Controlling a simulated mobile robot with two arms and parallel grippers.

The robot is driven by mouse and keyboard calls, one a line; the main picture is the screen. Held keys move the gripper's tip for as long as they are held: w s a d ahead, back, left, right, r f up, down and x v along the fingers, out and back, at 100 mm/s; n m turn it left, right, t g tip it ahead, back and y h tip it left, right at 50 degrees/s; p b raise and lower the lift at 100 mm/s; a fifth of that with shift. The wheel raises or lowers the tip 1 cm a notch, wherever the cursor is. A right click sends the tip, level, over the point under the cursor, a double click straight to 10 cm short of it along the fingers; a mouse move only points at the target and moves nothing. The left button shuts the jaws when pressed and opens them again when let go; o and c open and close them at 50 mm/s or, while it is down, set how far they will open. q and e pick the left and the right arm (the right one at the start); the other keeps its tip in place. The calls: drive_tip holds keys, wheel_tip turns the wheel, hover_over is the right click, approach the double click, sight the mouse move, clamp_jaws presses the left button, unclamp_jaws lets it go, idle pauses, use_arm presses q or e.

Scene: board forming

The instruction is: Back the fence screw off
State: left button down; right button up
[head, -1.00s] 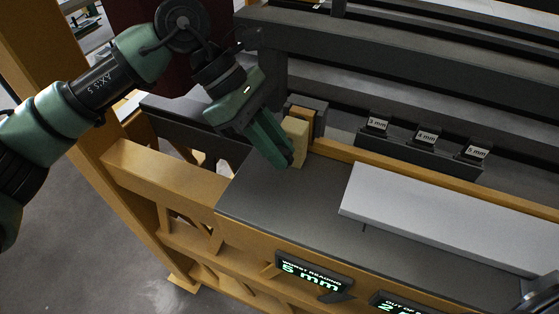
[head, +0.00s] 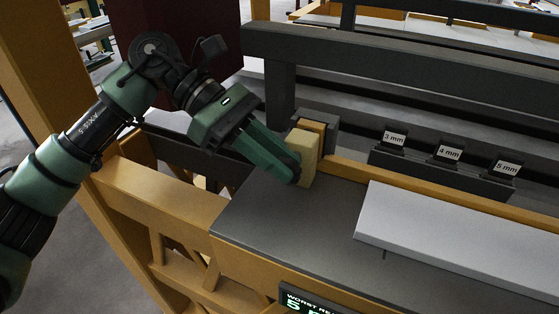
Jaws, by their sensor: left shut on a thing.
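My left gripper (head: 294,174) reaches in from the left. Its long green fingers are shut, with their tips against the left side of a tan block (head: 306,152). What they hold is hidden between the fingertips; by its place I take it for the fence screw, whose head does not show. The tan block stands upright in front of a dark bracket (head: 325,128) at the left end of the yellow fence strip (head: 350,174). My right gripper is out of view.
A pale board (head: 460,230) lies on the grey table (head: 285,212) at right. Behind the fence, a dark rack (head: 440,172) carries tags reading 3, 4 and 5 mm. A dark beam (head: 400,62) crosses above. A display (head: 310,302) is cut off below.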

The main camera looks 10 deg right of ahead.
use_arm(q)
drive_tip(key=c, duration=1.3)
unclamp_jaws()
drive_tip(key=shift+w, duration=0.1)
drive_tip(key=shift+b+v, duration=0.7)
drive_tip(key=shift+v, duration=3.15)
